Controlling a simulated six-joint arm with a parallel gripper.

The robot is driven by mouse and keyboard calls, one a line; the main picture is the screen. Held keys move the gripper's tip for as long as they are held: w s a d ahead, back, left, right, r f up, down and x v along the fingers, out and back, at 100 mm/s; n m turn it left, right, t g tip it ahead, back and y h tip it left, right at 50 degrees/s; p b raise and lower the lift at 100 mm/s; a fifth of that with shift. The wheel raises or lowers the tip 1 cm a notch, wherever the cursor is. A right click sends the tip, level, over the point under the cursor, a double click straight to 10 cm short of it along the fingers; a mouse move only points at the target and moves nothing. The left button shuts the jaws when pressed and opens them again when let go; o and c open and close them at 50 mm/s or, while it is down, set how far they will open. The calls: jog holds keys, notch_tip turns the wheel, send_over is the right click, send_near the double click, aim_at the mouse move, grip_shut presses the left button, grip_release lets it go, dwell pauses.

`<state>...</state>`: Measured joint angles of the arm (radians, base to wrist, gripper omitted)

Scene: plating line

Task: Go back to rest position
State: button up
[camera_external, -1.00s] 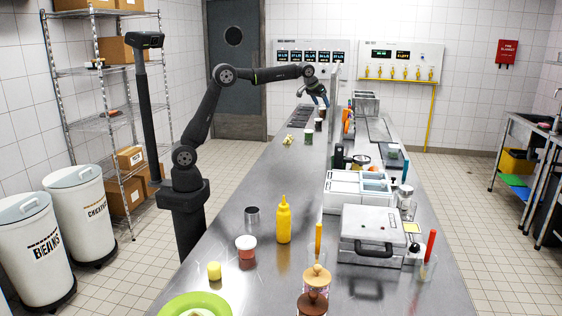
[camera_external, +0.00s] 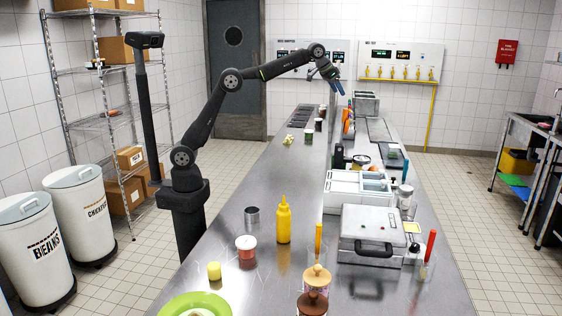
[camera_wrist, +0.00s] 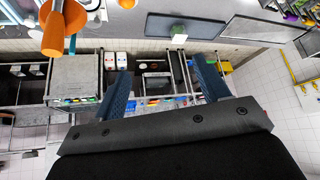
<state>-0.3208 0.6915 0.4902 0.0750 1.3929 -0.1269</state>
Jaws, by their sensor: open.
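My gripper (camera_external: 339,88) is raised above the far end of the steel counter (camera_external: 221,248), at the end of my outstretched arm. Its two blue fingers are apart with nothing between them. The fingers also show in the wrist view (camera_wrist: 163,88), spread wide, with the counter and shelving beyond them.
A yellow bottle (camera_external: 283,222), a metal cup (camera_external: 252,215) and a red tub (camera_external: 246,250) stand on the near counter. A grey press (camera_external: 372,232) and white containers (camera_external: 357,190) stand to the right. An orange object (camera_wrist: 62,30) is close in the wrist view. Air around my arm is clear.

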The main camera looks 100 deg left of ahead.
jog(key=shift+m+h, duration=0.4)
jog(key=shift+m, duration=0.5)
jog(key=w+d, duration=0.1)
jog(key=d, duration=0.3)
jog(key=w+d, duration=0.2)
jog(key=d, duration=0.3)
jog(key=w+d, duration=0.2)
jog(key=d, duration=0.2)
jog(key=shift+d+f, duration=0.2)
jog(key=shift+d, duration=0.1)
jog(key=shift+w+d+f, duration=0.1)
jog(key=shift+w+d, duration=0.05)
jog(key=shift+d, duration=0.6)
